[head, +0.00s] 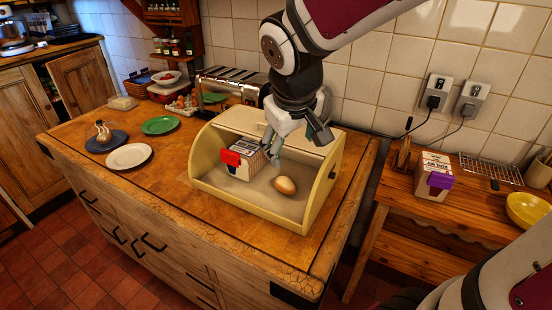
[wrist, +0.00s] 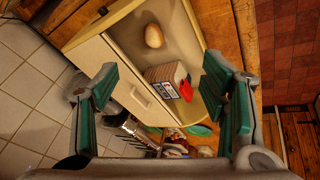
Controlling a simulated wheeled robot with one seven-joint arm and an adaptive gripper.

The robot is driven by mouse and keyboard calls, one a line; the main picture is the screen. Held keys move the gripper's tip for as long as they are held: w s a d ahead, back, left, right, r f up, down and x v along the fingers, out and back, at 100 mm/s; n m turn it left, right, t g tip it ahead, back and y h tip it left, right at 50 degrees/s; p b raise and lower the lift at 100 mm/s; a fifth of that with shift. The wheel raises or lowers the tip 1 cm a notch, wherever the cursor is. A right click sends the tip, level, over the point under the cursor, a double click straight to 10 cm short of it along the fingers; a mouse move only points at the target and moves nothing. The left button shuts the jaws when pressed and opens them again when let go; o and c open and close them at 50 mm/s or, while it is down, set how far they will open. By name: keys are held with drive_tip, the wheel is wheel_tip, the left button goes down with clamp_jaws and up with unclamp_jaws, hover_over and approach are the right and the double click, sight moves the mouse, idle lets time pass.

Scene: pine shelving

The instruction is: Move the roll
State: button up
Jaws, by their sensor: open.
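The roll (head: 285,185) is a small tan, rounded bun. It lies on the floor of the open cream bread box (head: 318,200), right of its middle. A carton with a red cap (head: 242,158) lies in the same box, to the left of the roll. My gripper (head: 292,150) is over the box, above and behind the roll, with its fingers apart and nothing between them. In the wrist view the roll (wrist: 154,36) shows beyond the open fingers, near the top, and the red-capped carton (wrist: 168,78) is below it.
A toaster (head: 232,84) stands behind the box near the tiled wall. A white plate (head: 128,157), a green plate (head: 160,125) and a dark plate (head: 100,142) lie on the counter at left. A purple-capped carton (head: 434,178) and a yellow bowl (head: 527,210) stand on the right-hand table.

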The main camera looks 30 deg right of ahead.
drive_tip(key=s+a+r+y, duration=0.1)
drive_tip(key=s+a+r, duration=0.1)
drive_tip(key=s, duration=0.5)
drive_tip(key=s+a+r+m+t+y, duration=0.1)
drive_tip(key=s+a+r, duration=0.1)
drive_tip(key=s+a, duration=0.2)
drive_tip(key=s, duration=0.3)
drive_tip(key=shift+a+r+y, duration=0.3)
drive_tip(key=shift+a, duration=0.05)
